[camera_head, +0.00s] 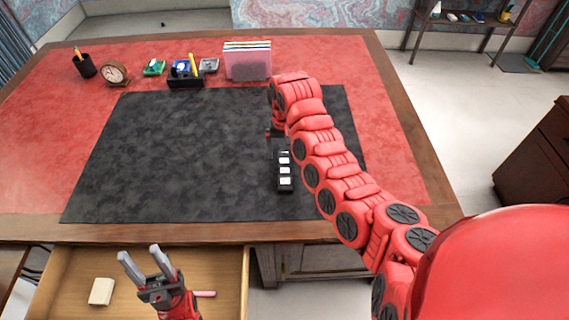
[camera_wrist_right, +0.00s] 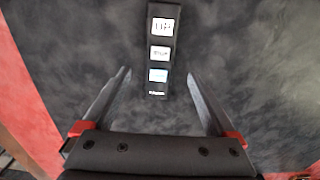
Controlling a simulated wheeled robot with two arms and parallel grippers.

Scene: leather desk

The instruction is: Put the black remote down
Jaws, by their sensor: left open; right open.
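The black remote (camera_head: 285,172), with white button panels, lies on the dark desk mat (camera_head: 180,150) near the mat's right side. In the right wrist view the remote (camera_wrist_right: 158,52) lies ahead of and partly between the two fingers. My right gripper (camera_wrist_right: 160,85) is open with nothing in its fingers. In the head view my right arm reaches over the desk's right side, and its gripper (camera_head: 275,133) is mostly hidden by the arm, just beyond the remote. My left gripper (camera_head: 146,254) is open and empty over the open drawer.
A pen cup (camera_head: 84,66), a clock (camera_head: 115,73), a black organizer (camera_head: 185,78) and a file holder (camera_head: 247,64) stand along the desk's back. The open drawer (camera_head: 70,275) holds a pale block (camera_head: 101,291) and a pink item (camera_head: 205,294). The mat's left and middle are clear.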

